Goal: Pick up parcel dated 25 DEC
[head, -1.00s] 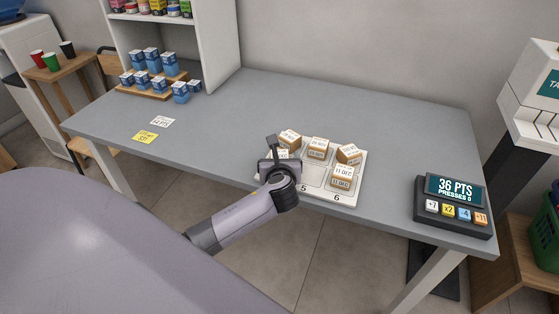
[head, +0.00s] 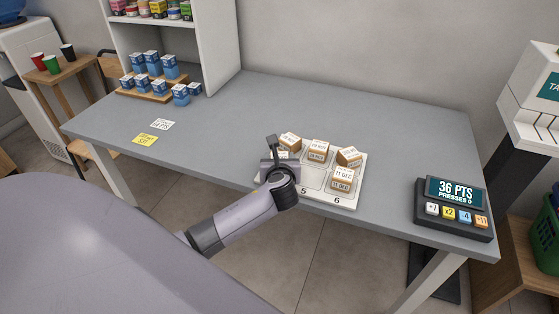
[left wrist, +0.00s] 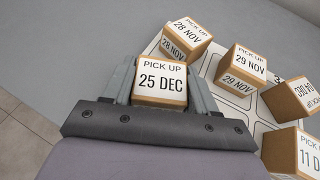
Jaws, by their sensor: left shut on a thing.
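The parcel dated 25 DEC (left wrist: 160,82) is a small brown box with a white "PICK UP 25 DEC" label, seen in the left wrist view. My left gripper (left wrist: 161,88) is shut on it, one finger on each side. In the head view my left gripper (head: 274,152) is over the left part of the white numbered tray (head: 310,190), and it mostly hides the parcel. I cannot tell whether the parcel is clear of the tray. My right gripper is not in view.
Parcels dated 28 NOV (left wrist: 187,40), 29 NOV (left wrist: 241,70) and 11 DEC (head: 342,179) stand close by on the tray, with another parcel (head: 349,156) at the right. A points console (head: 453,207) stands at the right. The table's middle left is clear apart from two notes (head: 145,140).

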